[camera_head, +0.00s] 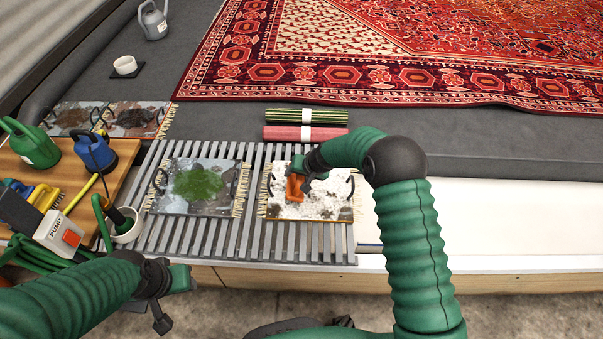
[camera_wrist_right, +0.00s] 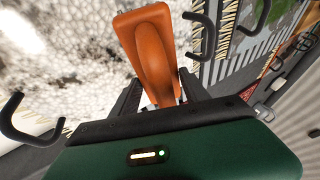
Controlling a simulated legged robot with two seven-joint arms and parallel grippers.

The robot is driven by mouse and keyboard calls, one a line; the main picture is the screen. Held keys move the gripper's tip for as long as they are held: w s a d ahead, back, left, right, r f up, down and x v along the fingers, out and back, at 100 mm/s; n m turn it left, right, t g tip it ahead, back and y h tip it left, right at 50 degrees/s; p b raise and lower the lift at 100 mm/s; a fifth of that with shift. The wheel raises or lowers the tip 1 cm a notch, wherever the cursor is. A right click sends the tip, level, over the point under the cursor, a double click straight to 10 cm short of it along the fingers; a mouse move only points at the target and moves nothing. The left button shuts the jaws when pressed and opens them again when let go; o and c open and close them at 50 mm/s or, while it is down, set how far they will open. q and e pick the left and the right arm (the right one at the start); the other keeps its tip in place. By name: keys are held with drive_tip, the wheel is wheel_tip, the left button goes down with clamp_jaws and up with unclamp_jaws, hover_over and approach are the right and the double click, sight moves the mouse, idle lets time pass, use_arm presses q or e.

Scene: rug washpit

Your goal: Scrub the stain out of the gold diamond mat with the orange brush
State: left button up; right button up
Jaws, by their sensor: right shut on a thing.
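The orange brush (camera_head: 294,188) is held in my right gripper (camera_head: 304,168), over the right-hand small mat (camera_head: 318,205) on the slatted rack. The brush also shows in the right wrist view (camera_wrist_right: 150,50), between the fingers. It seems to touch the mat, but I cannot see its underside. The mat is mostly covered in white foam with grey patches; a thin gold edge shows in front, and its diamond pattern and any stain are hidden. Black loops stand at its sides. My left gripper (camera_head: 172,284) is empty in front of the rack; its jaw opening is unclear.
A second mat with a green patch (camera_head: 198,184) lies on the rack (camera_head: 256,235) to the left. Two rolled mats (camera_head: 306,132) and a large red rug (camera_head: 410,50) lie behind.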

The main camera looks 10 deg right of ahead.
drive_tip(key=shift+w+a, duration=0.1)
drive_tip(key=shift+a, duration=0.3)
wheel_tip(320, 180, up, 7)
drive_tip(key=p, duration=0.6)
drive_tip(key=shift+w+r, duration=0.1)
drive_tip(key=shift+a+r+p, duration=0.15)
drive_tip(key=shift+r+p, duration=0.2)
drive_tip(key=shift+r, duration=0.1)
drive_tip(key=shift+d, duration=0.2)
